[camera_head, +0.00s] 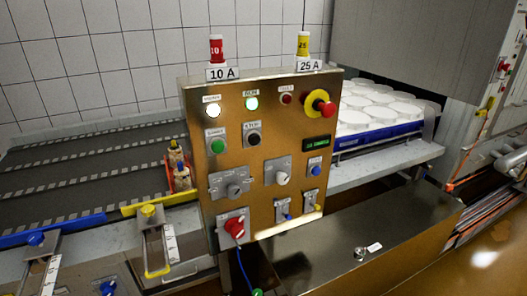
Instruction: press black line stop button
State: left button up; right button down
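A brass-coloured control panel (265,165) stands upright in the middle of the view. The black line stop button (253,139) sits on a grey square plate in its upper left part, under a small label that seems to read STOP. A green button (217,146) is just left of it. A lit green lamp (251,103) is above it. Nothing covers or touches the black button. Whether it is pressed in cannot be told. Neither of my grippers shows in the view.
A red emergency knob on a yellow ring (319,103) is at the panel's upper right. A white selector (283,178) and a red knob (235,228) are lower. A conveyor (85,160) lies left. White moulds (372,112) in a blue tray stand behind right. A metal box (350,245) juts forward below.

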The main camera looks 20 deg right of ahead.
aim_at(254, 139)
jog(key=k, duration=0.25)
jog(key=z, duration=1.05)
jog(key=i, duration=0.6)
jog(key=u, duration=1.05)
